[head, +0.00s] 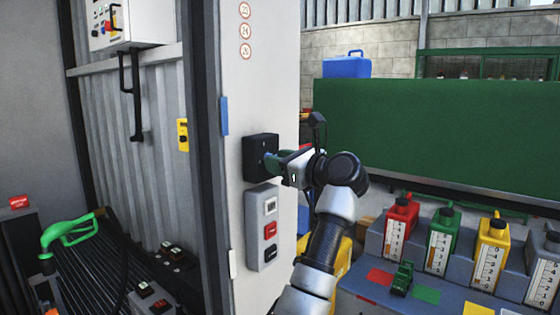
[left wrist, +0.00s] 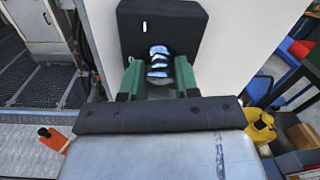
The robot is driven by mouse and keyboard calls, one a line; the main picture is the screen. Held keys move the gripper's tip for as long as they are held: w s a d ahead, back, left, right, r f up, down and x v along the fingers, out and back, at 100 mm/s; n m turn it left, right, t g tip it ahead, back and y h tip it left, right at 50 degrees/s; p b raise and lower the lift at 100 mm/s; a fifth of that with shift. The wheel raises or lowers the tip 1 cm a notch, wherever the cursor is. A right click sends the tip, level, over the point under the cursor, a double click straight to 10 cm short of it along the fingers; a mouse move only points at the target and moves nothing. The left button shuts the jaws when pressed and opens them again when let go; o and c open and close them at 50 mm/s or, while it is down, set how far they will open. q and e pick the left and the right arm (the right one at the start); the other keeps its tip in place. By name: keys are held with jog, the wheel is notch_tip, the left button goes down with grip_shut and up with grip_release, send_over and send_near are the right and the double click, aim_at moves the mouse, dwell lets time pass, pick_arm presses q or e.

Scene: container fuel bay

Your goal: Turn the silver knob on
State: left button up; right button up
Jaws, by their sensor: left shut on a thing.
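The silver knob (left wrist: 158,62) sits on a black square box (left wrist: 128,32) on the white door-frame panel. The same black box (head: 258,145) shows in the head view, where my gripper hides the knob. My left gripper (head: 274,162) reaches the box from the right. In the left wrist view its two green fingers (left wrist: 158,77) stand on either side of the knob and are shut on it. A small white mark shows on the box left of the knob. My right gripper is in neither view.
A grey switch box (head: 268,228) with red and black buttons is mounted just below. Left is an open container with a green fuel nozzle (head: 68,231). Right is a bench with several coloured canisters (head: 440,240) and a green board (head: 430,130).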

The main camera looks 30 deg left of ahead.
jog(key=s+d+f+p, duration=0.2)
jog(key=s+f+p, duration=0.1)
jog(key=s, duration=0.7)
pick_arm(q)
jog(key=shift+m+p, duration=3.2)
jog(key=shift+m, duration=2.4)
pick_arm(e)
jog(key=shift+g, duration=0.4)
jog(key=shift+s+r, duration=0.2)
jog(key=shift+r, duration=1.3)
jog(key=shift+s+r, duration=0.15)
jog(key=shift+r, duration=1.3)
pick_arm(q)
jog(key=o, duration=0.9)
jog(key=shift+d, duration=0.15)
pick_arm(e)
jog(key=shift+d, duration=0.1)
